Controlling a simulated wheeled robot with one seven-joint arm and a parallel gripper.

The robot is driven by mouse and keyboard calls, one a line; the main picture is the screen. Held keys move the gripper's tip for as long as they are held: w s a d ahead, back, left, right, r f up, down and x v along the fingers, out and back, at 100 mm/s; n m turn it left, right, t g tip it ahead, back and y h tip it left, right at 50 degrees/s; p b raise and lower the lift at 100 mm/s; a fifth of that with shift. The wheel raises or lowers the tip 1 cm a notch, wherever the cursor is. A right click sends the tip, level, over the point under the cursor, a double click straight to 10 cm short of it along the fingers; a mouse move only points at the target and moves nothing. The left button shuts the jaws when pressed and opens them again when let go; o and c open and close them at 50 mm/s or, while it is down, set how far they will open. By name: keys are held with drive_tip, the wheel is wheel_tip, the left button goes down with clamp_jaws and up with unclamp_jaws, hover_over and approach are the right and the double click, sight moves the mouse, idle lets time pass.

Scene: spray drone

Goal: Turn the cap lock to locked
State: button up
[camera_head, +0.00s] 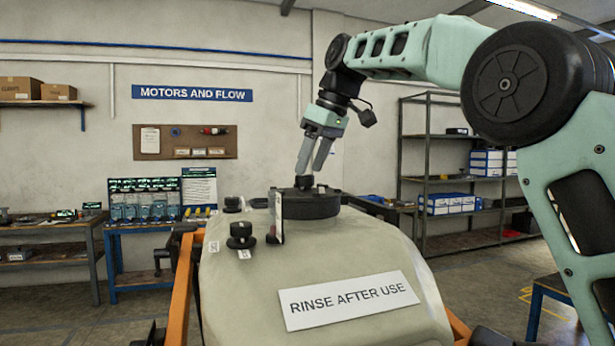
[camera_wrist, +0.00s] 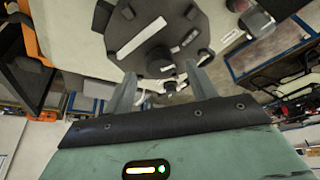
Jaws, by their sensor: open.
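The pale tank (camera_head: 330,255) has a wide black round cap (camera_head: 310,206) on top. A small black knob (camera_head: 304,182) stands up at the middle of the cap. My gripper (camera_head: 309,172) points down just above the knob, its two fingers apart and empty. I cannot tell whether the fingertips touch the knob. In the wrist view, the cap (camera_wrist: 185,22) lies beyond my open gripper (camera_wrist: 160,72), with a white line and small pale labels on its face. Which label means locked is too small to read.
A thin upright plate (camera_head: 279,216) stands at the cap's left edge. Black knobs (camera_head: 241,236) sit on the tank's left shoulder. An orange frame (camera_head: 181,285) runs along the tank. A shelf rack (camera_head: 428,180) and blue bench (camera_head: 150,230) stand behind. The air around my gripper is free.

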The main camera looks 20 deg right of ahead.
sight(305, 182)
drive_tip(key=shift+x, duration=1.4)
drive_tip(key=shift+c, duration=0.4)
drive_tip(key=c, duration=0.9)
